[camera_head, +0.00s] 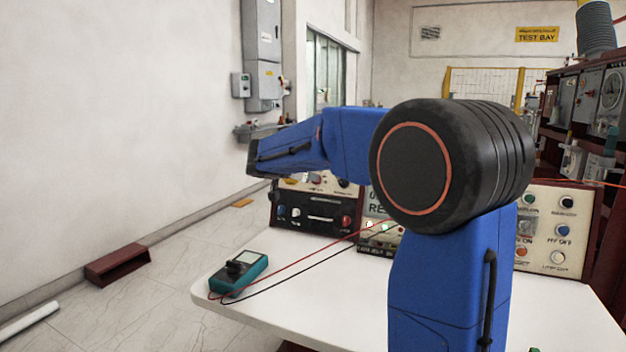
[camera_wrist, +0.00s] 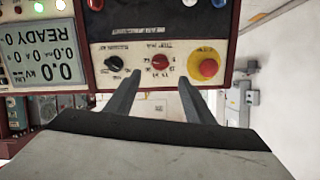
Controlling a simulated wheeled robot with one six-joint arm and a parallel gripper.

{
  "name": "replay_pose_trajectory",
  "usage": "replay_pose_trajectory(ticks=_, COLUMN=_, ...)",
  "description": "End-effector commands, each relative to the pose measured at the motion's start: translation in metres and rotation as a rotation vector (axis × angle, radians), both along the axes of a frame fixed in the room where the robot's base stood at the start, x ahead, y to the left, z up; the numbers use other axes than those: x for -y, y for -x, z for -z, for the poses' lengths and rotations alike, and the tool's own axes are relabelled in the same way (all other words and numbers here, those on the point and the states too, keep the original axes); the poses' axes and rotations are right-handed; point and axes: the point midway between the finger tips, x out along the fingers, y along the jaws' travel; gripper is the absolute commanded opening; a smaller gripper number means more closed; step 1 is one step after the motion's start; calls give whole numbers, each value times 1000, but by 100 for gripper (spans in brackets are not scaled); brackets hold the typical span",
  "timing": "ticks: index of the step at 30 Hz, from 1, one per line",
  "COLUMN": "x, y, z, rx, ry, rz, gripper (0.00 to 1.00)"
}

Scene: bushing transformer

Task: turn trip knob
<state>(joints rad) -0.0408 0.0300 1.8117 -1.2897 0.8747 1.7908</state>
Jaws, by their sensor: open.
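The wrist view is upside down and shows a cream panel (camera_wrist: 180,50) with a row of controls. A red knob (camera_wrist: 160,62) with small markings is in the middle; I take it as the trip knob, but its label is too small to read surely. My gripper (camera_wrist: 159,78) is open, with one finger on each side of the knob's line. The knob appears just beyond the fingertips, and I cannot tell whether they touch it. In the head view the panel (camera_head: 318,181) is partly hidden by my arm, and the fingers cannot be made out.
A black knob (camera_wrist: 115,63) and a red mushroom button on yellow (camera_wrist: 208,67) flank the red knob. A lit READY display (camera_wrist: 45,68) is beside the panel. On the white table (camera_head: 290,295) lies a teal meter (camera_head: 238,272) with red and black leads.

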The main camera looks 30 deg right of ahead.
Motion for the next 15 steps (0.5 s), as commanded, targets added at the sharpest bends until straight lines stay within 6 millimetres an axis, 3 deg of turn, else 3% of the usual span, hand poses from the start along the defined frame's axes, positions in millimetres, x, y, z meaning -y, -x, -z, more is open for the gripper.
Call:
replay_pose_trajectory(ticks=6, x=30, y=-23, z=15, rx=-2, ry=0, rz=3, gripper=48)
replay_pose_trajectory(ticks=15, x=57, y=-47, z=30, rx=-1, ry=-1, rz=1, gripper=48)
